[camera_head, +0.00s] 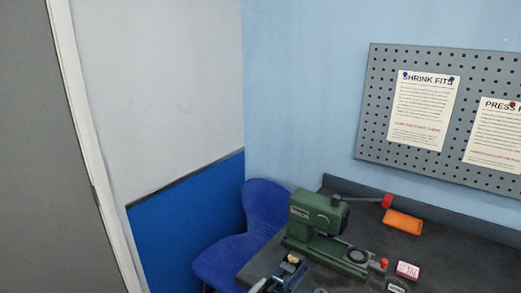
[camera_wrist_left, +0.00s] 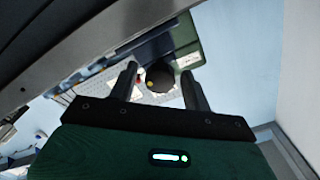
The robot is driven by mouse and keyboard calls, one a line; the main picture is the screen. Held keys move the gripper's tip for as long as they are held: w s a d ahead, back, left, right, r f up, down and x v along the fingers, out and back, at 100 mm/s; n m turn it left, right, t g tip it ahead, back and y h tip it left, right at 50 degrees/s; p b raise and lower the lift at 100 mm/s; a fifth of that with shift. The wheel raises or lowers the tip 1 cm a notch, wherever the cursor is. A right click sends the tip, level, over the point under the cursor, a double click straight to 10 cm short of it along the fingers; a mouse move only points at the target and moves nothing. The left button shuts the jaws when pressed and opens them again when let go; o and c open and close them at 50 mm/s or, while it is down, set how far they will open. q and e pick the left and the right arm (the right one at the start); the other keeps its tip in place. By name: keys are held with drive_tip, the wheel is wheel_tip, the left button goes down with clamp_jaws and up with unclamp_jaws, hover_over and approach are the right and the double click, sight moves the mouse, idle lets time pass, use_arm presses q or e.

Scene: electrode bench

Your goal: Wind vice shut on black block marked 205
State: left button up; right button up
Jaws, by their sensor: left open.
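A blue vice-like tool (camera_head: 283,274) with a small pale yellow part on it is at the bottom edge of the head view, partly cut off. My right gripper is out of view.
A green machine (camera_head: 318,222) with a red-knobbed lever stands on the dark bench (camera_head: 460,262). An orange block (camera_head: 402,222) and a pink marked block (camera_head: 408,270) lie right of it. A blue chair (camera_head: 262,205) stands left. A grey pegboard (camera_head: 376,105) hangs behind.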

use_arm(q)
drive_tip(key=shift+p+v, duration=1.1)
drive_tip(key=shift+v, duration=1.6)
